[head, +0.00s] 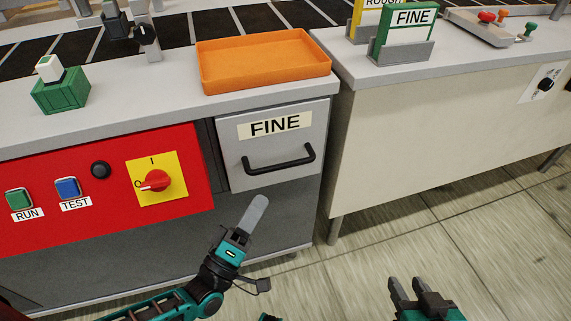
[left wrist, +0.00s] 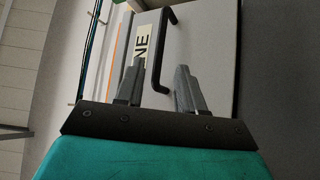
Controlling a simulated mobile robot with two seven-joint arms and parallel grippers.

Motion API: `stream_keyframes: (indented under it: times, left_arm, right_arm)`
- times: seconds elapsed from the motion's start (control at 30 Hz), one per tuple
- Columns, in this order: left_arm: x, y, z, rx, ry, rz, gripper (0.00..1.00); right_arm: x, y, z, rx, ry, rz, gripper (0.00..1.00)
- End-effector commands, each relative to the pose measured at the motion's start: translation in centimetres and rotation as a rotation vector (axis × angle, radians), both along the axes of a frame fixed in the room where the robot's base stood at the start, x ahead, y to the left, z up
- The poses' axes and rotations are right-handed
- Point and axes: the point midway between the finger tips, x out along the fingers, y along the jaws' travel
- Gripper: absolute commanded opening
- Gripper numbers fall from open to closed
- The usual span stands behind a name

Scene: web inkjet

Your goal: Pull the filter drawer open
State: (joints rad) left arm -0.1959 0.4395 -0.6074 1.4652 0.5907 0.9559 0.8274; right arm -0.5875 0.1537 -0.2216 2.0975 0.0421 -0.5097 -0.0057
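The filter drawer (head: 275,170) is a light grey front labelled FINE, set in the machine cabinet, and it looks shut. Its black bar handle (head: 280,161) runs across the front below the label. My left gripper (head: 256,208) is just below and in front of the handle. In the left wrist view the two fingers of my left gripper (left wrist: 160,90) are apart, and the handle (left wrist: 158,60) shows ahead between them; I cannot tell that they touch it. My right gripper (head: 415,287) is low at the right, away from the drawer, with its two fingertips a little apart.
An orange tray (head: 262,82) sits on the cabinet top above the drawer. A red panel (head: 100,190) with RUN and TEST buttons and a rotary switch (head: 157,181) is left of it. A second table (head: 440,130) stands right, past a narrow gap. The floor in front is clear.

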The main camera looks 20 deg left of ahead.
Motion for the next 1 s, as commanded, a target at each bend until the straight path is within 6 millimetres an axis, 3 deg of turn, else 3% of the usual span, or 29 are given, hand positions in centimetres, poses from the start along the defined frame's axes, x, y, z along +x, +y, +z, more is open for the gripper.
stream_keyframes:
  times: [0.2, 0.43, 0.6, 0.9, 1.0]
  left_arm:
    - [4.3, -1.3, 2.0, 0.0, -0.006, 0.001, 0.38]
    - [7.7, -2.2, 3.4, 0.001, -0.003, 0.001, 0.38]
    - [8.8, -2.6, 3.9, 0.003, -0.001, 0.001, 0.38]
    - [9.0, -2.7, 4.0, 0.003, 0.0, 0.001, 0.38]
    - [9.0, -2.6, 4.0, 0.003, 0.0, 0.001, 0.3]
  right_arm:
    - [-0.1, 0.2, -0.3, 0.009, 0.003, -0.005, 0.39]
    - [-0.1, 0.3, -0.6, 0.011, 0.005, -0.007, 0.39]
    - [0.0, 0.3, -0.6, 0.011, 0.006, -0.005, 0.39]
    - [0.1, 0.2, -0.5, 0.009, 0.004, -0.004, 0.39]
    - [0.1, 0.2, -0.5, 0.006, 0.003, -0.003, 0.39]
